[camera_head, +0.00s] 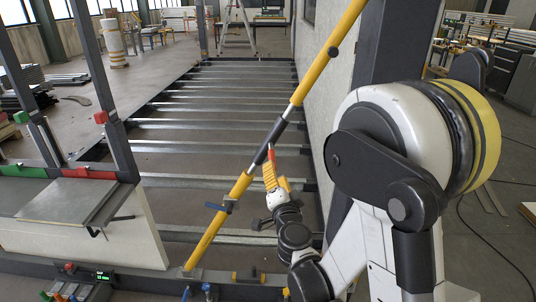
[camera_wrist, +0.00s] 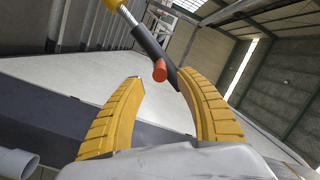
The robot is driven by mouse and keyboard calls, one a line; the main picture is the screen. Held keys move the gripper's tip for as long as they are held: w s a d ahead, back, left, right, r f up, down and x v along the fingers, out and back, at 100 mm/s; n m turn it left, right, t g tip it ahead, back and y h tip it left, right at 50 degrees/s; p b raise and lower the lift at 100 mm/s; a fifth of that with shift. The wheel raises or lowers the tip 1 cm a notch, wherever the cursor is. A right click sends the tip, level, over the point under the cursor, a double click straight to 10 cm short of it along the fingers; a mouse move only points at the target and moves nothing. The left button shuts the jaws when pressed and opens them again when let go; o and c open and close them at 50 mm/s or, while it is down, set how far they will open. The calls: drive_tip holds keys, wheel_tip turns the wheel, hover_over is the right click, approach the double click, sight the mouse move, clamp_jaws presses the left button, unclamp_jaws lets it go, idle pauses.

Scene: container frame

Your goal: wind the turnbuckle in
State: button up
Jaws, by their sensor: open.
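A long yellow diagonal brace (camera_head: 321,58) runs from lower left to upper right. The turnbuckle, a dark sleeve (camera_head: 266,147), sits on it near the middle; it also shows in the wrist view (camera_wrist: 148,40). A short orange-red peg (camera_wrist: 160,70) sticks out of the sleeve towards the wrist camera. My gripper (camera_head: 269,167), with yellow ribbed fingers, is just below the sleeve. In the wrist view my gripper (camera_wrist: 161,78) is open, with the peg between the fingertips, closer to the right one. I cannot tell whether that finger touches the sleeve.
A blue clamp-like fitting (camera_head: 226,205) sits lower on the brace. A dark upright post (camera_head: 385,45) and a pale wall panel (camera_head: 325,90) stand to the right. Metal cross members (camera_head: 215,125) span the floor frame behind. A grey shelf (camera_head: 68,200) is at left.

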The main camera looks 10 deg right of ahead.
sight(270, 155)
drive_tip(key=w+p, duration=0.1)
drive_tip(key=w, duration=0.2)
drive_tip(key=w+p, duration=0.1)
drive_tip(key=w, duration=0.2)
drive_tip(key=w+p, duration=0.1)
drive_tip(key=w, duration=0.2)
drive_tip(key=shift+w+d+f, duration=0.1)
drive_tip(key=shift+w+d, duration=0.05)
drive_tip(key=shift+d, duration=0.25)
drive_tip(key=shift+w, duration=0.7)
clamp_jaws()
